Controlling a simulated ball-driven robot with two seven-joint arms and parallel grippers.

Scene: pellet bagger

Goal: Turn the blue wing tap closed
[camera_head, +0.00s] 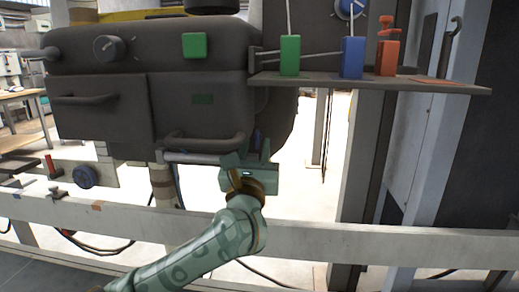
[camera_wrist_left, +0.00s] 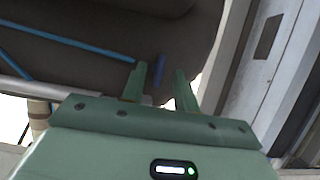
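The blue wing tap (camera_head: 258,137) is on the lower right of the dark grey machine, partly hidden behind my gripper. In the left wrist view its narrow blue wing (camera_wrist_left: 158,69) shows edge-on, nearly upright and slightly tilted, between my fingers. My left gripper (camera_head: 254,152) is just below and in front of the tap. In the left wrist view its two green fingers (camera_wrist_left: 158,84) are apart, one on each side of the wing, with a gap on both sides. I cannot tell how deep the wing is between them. My right gripper is not in view.
The dark machine body (camera_head: 200,85) has a curved handle bar (camera_head: 205,146) just left of my gripper. A shelf (camera_head: 370,82) with green, blue and orange blocks juts out at upper right. A pale rail (camera_head: 390,246) crosses below.

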